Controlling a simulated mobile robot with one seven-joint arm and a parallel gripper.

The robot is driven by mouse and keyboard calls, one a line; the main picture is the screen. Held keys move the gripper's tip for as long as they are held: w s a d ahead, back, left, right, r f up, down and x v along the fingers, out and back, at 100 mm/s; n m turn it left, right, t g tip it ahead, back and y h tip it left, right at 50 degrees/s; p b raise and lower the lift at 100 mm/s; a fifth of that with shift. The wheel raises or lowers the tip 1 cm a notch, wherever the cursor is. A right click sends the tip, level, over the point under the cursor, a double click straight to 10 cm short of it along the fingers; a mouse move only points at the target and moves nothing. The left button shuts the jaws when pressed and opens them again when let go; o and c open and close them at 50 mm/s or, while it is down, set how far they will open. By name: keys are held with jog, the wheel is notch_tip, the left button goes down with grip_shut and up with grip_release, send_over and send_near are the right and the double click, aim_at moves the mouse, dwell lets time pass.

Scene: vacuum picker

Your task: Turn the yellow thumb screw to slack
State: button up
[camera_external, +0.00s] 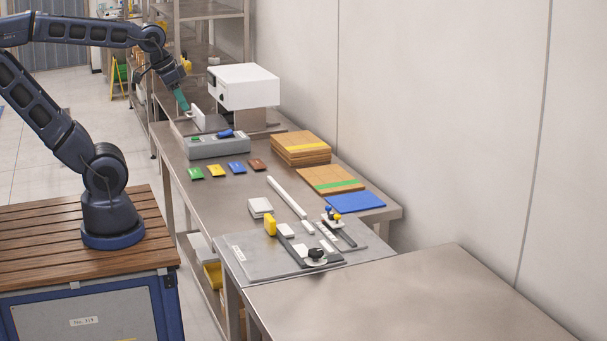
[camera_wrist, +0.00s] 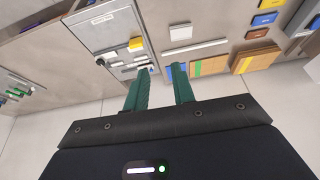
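A grey fixture plate (camera_external: 257,262) lies on the near end of the steel bench. A small yellow knob (camera_external: 337,217) stands on it beside a blue knob (camera_external: 329,209) at the right side. My gripper (camera_external: 182,101) is far from the plate, near the white machine at the bench's far end. In the wrist view its teal fingers (camera_wrist: 162,67) are apart with nothing between them.
A black knob (camera_external: 316,253) sits at the plate's front. A white machine (camera_external: 244,87) and grey box (camera_external: 215,146) stand at the far end. Several coloured tags, wooden boards (camera_external: 301,146) and a blue sheet (camera_external: 356,202) lie between. The near steel table (camera_external: 420,295) is bare.

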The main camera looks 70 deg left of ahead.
jog(key=shift+o, duration=1.1)
jog(key=w+d+m+g, duration=0.1)
jog(key=w+m, duration=0.4)
jog(key=w, duration=0.5)
jog(key=shift+w+d+r, duration=0.3)
jog(key=shift+w+d, duration=0.1)
jog(key=shift+d, duration=0.25)
jog(key=m+g, duration=0.4)
jog(key=m, duration=1.2)
send_over(337, 215)
notch_tip(337, 215, down, 23)
notch_tip(337, 215, down, 11)
jog(key=shift+r, duration=0.2)
grip_shut()
